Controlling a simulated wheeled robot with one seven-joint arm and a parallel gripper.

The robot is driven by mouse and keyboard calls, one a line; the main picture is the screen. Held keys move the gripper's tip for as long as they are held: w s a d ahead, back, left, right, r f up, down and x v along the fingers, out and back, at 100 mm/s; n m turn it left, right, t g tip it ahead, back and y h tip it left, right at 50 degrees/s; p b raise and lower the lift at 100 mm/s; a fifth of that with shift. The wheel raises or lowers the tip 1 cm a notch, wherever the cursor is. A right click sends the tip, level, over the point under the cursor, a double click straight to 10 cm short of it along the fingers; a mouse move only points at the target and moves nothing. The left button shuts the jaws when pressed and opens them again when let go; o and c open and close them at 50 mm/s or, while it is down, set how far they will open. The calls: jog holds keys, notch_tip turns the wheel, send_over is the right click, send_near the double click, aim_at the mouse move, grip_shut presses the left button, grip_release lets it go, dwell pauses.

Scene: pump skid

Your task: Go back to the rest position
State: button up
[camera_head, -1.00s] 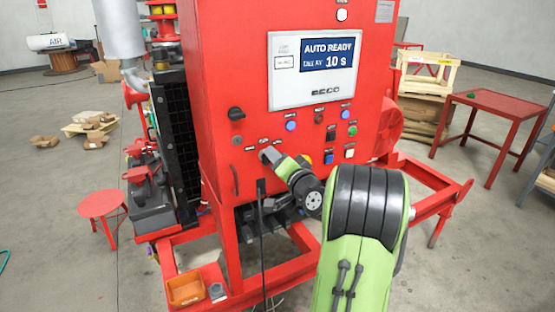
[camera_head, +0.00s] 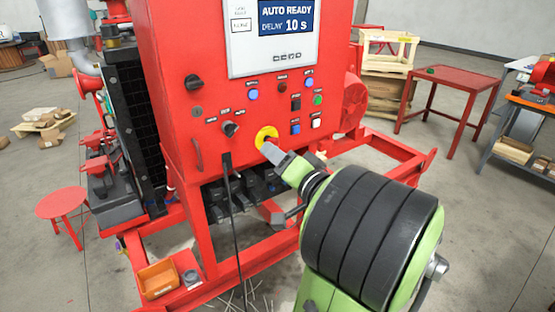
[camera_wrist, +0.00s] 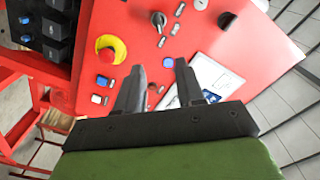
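My gripper (camera_wrist: 160,65) is open and empty in the wrist view, with its two dark fingers apart in front of the red control panel. In the head view one grey finger (camera_head: 276,154) overlaps the lower part of the yellow-ringed emergency stop (camera_head: 265,136); whether it touches cannot be told. The emergency stop's red button shows clear of the fingers in the wrist view (camera_wrist: 107,52). The black selector knob (camera_head: 230,129) stands free to the left of my gripper. The panel display (camera_head: 285,22) reads "AUTO READY" and "DELAY 10 s".
Small buttons (camera_head: 295,104) and a black rotary switch (camera_head: 193,82) stick out of the panel. The red skid frame (camera_head: 240,267) runs below, with an orange bin (camera_head: 158,279) on it. A red stool (camera_head: 62,204) stands left and a red table (camera_head: 460,79) right. Open floor lies at the right.

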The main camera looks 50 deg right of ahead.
dwell(0.3)
jog(key=w+a+f+n+g+y, duration=0.25)
jog(key=a+f+n+y, duration=0.2)
jog(key=a, duration=0.55)
jog(key=w+a+f+n+g+y, duration=0.25)
jog(key=a+n+g, duration=0.2)
jog(key=a, duration=0.65)
jog(key=s+a+f+n+g+h, duration=0.1)
jog(key=s+a+n+g, duration=0.1)
jog(key=s, duration=0.5)
jog(key=s+a+f+n+g+h+p, duration=0.1)
jog(key=s+a, duration=0.3)
jog(key=s, duration=0.4)
jog(key=shift+f+n+g, duration=0.6)
jog(key=shift+n+g, duration=0.1)
jog(key=shift+g, duration=0.2)
